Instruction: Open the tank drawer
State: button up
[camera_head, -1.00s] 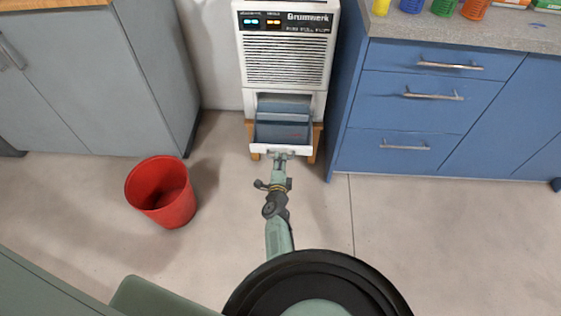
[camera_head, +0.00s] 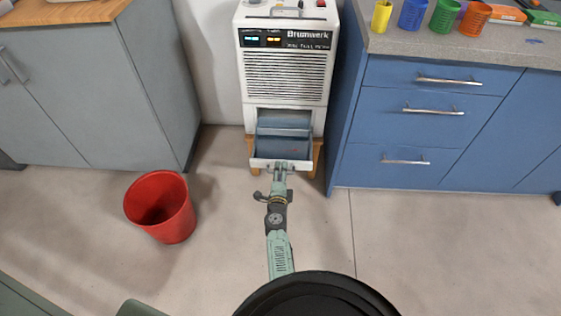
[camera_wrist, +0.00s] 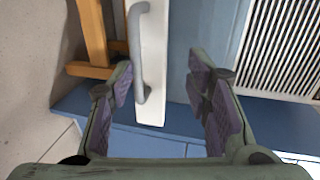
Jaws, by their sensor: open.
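The tank drawer (camera_head: 285,149) is at the bottom of the white Brunwerk dehumidifier (camera_head: 286,75). It stands pulled out, showing its bluish inside and white front. My gripper (camera_head: 280,166) is at the drawer's front in the head view. In the wrist view my gripper (camera_wrist: 162,85) is open, with its two fingers on either side of the white drawer front (camera_wrist: 152,60) and its grey handle (camera_wrist: 140,50). The handle lies near the left finger; I cannot tell whether they touch.
A red bin (camera_head: 161,207) stands on the floor to the left. Grey cabinets (camera_head: 90,95) are at the left and blue drawers (camera_head: 420,125) at the right. Wooden legs (camera_head: 317,157) support the machine. The floor around my arm is clear.

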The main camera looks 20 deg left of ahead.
notch_tip(320, 180, up, 7)
jog(key=shift+w+r, duration=0.15)
dwell(0.4)
jog(key=shift+a, duration=0.1)
dwell(0.4)
